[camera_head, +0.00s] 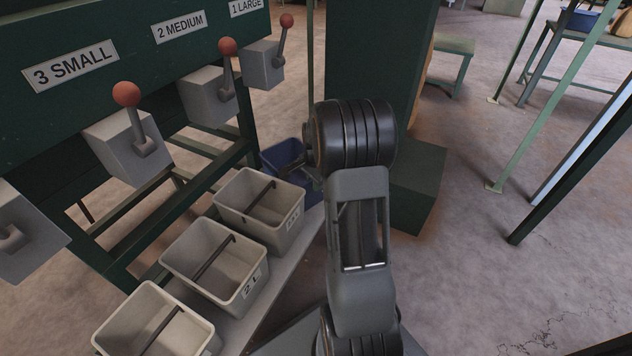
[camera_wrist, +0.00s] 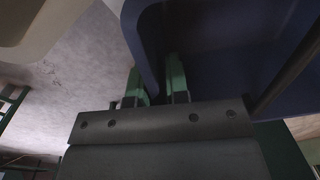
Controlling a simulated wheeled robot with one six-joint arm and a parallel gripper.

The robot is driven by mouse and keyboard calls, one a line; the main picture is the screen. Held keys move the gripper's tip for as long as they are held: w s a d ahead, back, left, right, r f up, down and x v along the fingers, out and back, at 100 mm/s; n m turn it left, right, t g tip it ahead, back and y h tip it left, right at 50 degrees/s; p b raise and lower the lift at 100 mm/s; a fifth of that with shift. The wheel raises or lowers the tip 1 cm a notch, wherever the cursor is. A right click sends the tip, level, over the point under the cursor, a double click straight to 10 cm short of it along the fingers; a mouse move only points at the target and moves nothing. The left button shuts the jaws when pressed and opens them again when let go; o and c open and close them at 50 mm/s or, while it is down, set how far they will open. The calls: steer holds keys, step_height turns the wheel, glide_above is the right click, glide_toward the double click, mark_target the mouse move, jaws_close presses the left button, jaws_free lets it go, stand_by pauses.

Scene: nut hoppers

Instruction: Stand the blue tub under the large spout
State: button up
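The blue tub (camera_head: 280,152) is at the far end of the row of pale tubs, below the lever box of the hopper marked 1 LARGE (camera_head: 262,66). My arm and gripper partly hide it. My gripper (camera_head: 301,170) is at its near right side. In the wrist view the tub (camera_wrist: 225,40) fills the upper right. The green fingers of my gripper (camera_wrist: 159,86) sit on either side of its wall, one outside and one inside, and look closed on it. I cannot tell whether the tub's base touches the shelf. The spout openings are hidden.
Several pale tubs with bar handles stand in a row on a shelf, the nearest to the blue one being this pale tub (camera_head: 262,228). Red-knobbed levers (camera_head: 228,48) stick out above. A dark green post (camera_head: 372,60) stands just behind.

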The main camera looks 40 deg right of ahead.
steer(key=shift+o, duration=1)
step_height(320, 180, up, 12)
steer(key=p, duration=0.5)
steer(key=s+a+r+n+t, duration=0.1)
steer(key=s+a+n, duration=0.7)
steer(key=a, duration=0.1)
steer(key=s+a+r+n+t, duration=0.1)
steer(key=s+a+r+n, duration=0.1)
steer(key=s+a+n, duration=0.6)
steer(key=shift+a+r+n, duration=0.3)
steer(key=shift+a+n, duration=0.1)
steer(key=shift+a, duration=0.85)
